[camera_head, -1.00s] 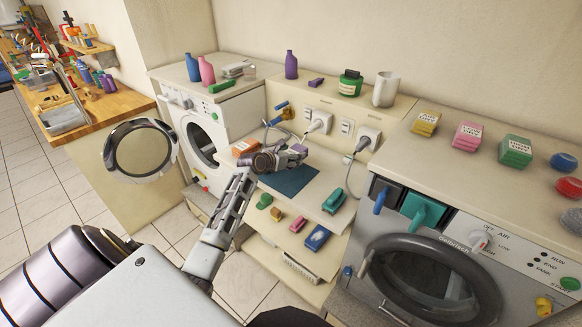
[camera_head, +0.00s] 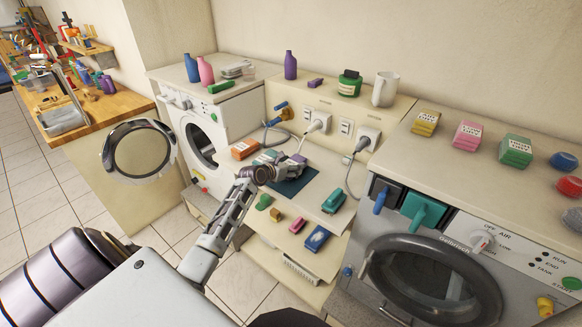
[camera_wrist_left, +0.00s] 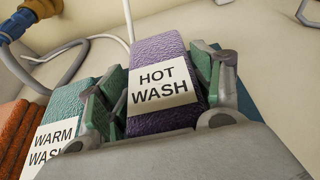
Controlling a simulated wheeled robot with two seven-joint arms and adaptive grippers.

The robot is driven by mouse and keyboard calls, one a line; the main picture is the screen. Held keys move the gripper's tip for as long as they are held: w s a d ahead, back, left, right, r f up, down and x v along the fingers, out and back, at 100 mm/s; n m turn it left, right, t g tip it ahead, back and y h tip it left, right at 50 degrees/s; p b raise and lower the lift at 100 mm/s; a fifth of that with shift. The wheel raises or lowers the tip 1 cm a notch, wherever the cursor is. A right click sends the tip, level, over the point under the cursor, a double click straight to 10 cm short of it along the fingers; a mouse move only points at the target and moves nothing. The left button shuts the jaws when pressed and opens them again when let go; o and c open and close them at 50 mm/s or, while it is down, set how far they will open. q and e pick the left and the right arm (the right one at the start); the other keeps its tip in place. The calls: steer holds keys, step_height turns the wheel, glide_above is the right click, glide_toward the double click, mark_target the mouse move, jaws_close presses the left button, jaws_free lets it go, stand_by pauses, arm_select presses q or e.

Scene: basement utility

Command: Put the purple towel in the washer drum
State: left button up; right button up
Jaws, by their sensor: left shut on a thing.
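The purple towel (camera_wrist_left: 158,52) is a thick folded block with a "HOT WASH" label in the left wrist view. My left gripper (camera_head: 299,165) is shut on it, with a finger on each side, low over the central shelf. In the head view the gripper mostly hides the towel. The white washer (camera_head: 205,115) stands to the left. Its round door (camera_head: 139,150) is swung wide open to the left, and the dark drum opening (camera_head: 201,144) shows. My right gripper is not in view.
A teal "WARM WASH" block (camera_wrist_left: 75,98) and an orange block (camera_head: 245,148) lie beside the purple towel. A dark teal mat (camera_head: 294,187) is under the gripper. Hoses and plugs (camera_head: 318,122) line the wall behind. A grey machine (camera_head: 478,247) with a closed door stands right.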

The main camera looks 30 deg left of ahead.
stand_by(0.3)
arm_select(q)
steer(key=o, duration=1.2)
steer(key=shift+c, duration=0.2)
steer(key=shift+p+v, duration=0.45)
steer(key=shift+v, duration=5.55)
steer(key=shift+c, duration=0.3)
